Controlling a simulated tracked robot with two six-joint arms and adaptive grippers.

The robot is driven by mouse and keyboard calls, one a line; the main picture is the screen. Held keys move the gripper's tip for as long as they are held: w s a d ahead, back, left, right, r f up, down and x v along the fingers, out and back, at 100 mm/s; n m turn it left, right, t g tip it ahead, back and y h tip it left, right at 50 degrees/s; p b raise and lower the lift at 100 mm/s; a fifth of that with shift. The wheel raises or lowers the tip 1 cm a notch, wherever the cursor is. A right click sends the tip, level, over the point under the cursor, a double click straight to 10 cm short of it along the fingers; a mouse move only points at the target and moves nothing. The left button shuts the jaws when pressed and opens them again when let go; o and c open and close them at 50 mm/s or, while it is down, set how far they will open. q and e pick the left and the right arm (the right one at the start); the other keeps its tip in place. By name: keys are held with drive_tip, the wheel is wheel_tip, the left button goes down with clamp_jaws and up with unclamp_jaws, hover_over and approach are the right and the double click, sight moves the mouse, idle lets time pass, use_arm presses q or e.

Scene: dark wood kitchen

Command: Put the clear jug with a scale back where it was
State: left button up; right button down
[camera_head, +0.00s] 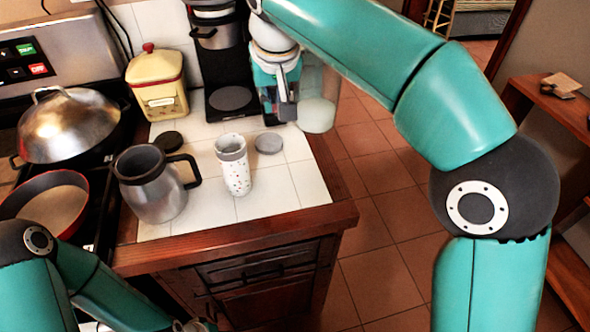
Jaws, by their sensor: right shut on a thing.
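The clear jug (318,107) is see-through with a pale lower part. It shows at the back right corner of the tiled counter, in front of the floor behind. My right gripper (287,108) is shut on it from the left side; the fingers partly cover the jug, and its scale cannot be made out. I cannot tell whether the jug's base touches the counter. Only a small part of my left gripper (197,325) shows at the bottom edge, below the counter front, and its fingers cannot be read.
A stove with a domed pan (70,125) and a red-rimmed pan (45,205) stands left. Open floor lies right.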

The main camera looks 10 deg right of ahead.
drive_tip(key=shift+d+f+b, duration=0.2)
drive_tip(key=shift+f+b, duration=0.95)
drive_tip(key=shift+f, duration=8.15)
drive_tip(key=c, duration=1.7)
unclamp_jaws()
drive_tip(key=shift+f, duration=0.1)
drive_tip(key=o, duration=0.5)
drive_tip(key=v, duration=1.2)
